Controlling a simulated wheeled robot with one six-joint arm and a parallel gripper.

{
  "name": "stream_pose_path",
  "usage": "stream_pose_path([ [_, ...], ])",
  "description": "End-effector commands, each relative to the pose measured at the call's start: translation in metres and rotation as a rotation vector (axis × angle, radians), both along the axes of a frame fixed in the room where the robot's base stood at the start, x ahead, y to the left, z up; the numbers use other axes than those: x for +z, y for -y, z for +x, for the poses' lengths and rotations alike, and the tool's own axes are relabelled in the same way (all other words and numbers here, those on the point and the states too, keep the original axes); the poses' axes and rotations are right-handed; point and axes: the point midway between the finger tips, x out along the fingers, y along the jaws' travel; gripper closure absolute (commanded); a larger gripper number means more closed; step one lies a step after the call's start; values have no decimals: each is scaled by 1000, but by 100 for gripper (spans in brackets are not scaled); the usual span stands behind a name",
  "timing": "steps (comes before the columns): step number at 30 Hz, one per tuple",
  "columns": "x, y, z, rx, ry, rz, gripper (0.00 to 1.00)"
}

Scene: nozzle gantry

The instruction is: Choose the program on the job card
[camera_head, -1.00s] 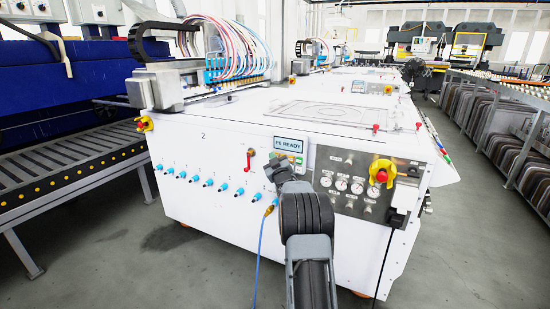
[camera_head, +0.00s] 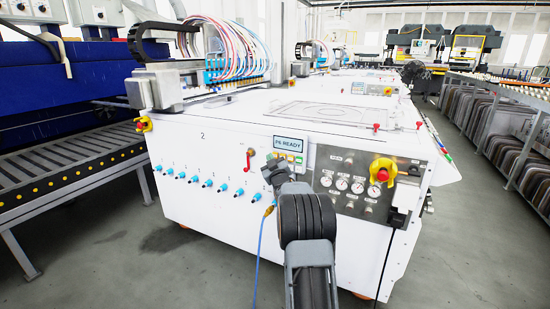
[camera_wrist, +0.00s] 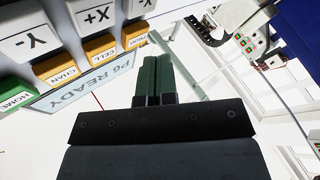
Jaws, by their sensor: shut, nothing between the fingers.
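The display (camera_head: 290,144) on the white machine's front reads "P6 READY". It also shows upside down in the wrist view (camera_wrist: 93,82). Beside it in the wrist view are a green HOME key (camera_wrist: 15,98), orange keys that seem to read CHAN (camera_wrist: 62,70) and CELL (camera_wrist: 100,46), and white keys Y- (camera_wrist: 27,43) and X+ (camera_wrist: 95,16). My gripper (camera_wrist: 158,60) is shut and empty, its tips beside the orange keys. I cannot tell whether it touches one. In the head view my gripper (camera_head: 270,164) is just below the display. I cannot pick out a job card.
A gauge panel (camera_head: 345,160) and a red knob on yellow (camera_head: 383,172) are right of my arm. A red handle (camera_head: 250,158) and a row of blue fittings (camera_head: 207,183) are left. A roller conveyor (camera_head: 70,175) stands at far left. Grey floor is open in front.

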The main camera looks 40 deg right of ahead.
Motion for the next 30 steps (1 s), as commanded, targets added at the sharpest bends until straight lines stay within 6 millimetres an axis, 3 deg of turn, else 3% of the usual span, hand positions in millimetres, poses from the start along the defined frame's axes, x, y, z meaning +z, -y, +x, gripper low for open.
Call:
stream_pose_path([
  [18, -1, -41, -22, -1, 1, 0, 100],
  [30, 0, -44, -24, -1, 1, 0, 100],
])
